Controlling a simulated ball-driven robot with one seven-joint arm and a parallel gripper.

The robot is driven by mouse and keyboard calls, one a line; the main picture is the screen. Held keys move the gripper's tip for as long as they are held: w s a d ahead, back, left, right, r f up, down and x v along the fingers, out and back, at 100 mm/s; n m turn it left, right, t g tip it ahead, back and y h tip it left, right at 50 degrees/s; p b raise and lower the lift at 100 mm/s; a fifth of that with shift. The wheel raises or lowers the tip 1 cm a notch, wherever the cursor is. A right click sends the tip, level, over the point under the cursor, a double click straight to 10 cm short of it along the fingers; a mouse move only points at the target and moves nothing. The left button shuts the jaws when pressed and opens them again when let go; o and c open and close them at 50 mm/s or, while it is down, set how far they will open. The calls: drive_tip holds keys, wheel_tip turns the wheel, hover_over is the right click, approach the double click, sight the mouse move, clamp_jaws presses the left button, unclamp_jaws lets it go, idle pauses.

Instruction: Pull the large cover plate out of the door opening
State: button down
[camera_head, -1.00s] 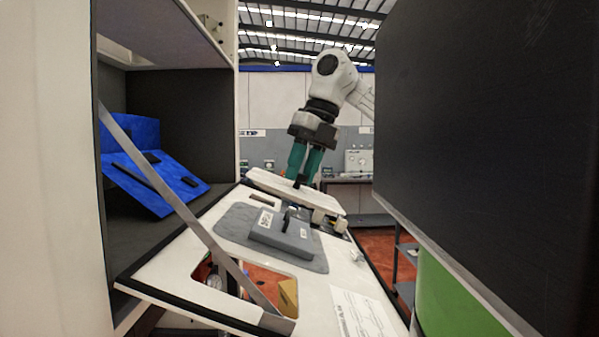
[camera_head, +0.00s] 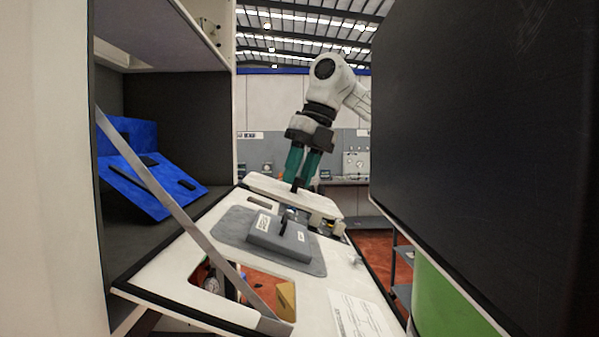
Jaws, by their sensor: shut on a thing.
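A large white cover plate (camera_head: 318,205) lies at the far end of the lowered white door (camera_head: 180,262), raised and tilted over an opening there. My gripper (camera_head: 298,187), with teal fingers, points down and is shut on a small dark knob on top of this plate. The plate's near edge sits above the door surface, and parts with yellow show under its right end. The far edge of the opening is hidden behind the plate.
A grey block (camera_head: 280,238) with a dark handle lies on a grey mat (camera_head: 232,224) on the door. A metal strut (camera_head: 165,200) crosses the left side. A blue stepped piece (camera_head: 140,180) stands in the cabinet. A big dark panel (camera_head: 470,150) blocks the right.

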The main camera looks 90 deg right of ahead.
drive_tip(key=shift+r, duration=0.2)
drive_tip(key=p+v, duration=0.6)
drive_tip(key=shift+s+r, duration=0.25)
drive_tip(key=shift+s, duration=0.1)
idle(0.4)
drive_tip(key=shift+a, duration=0.1)
idle(0.4)
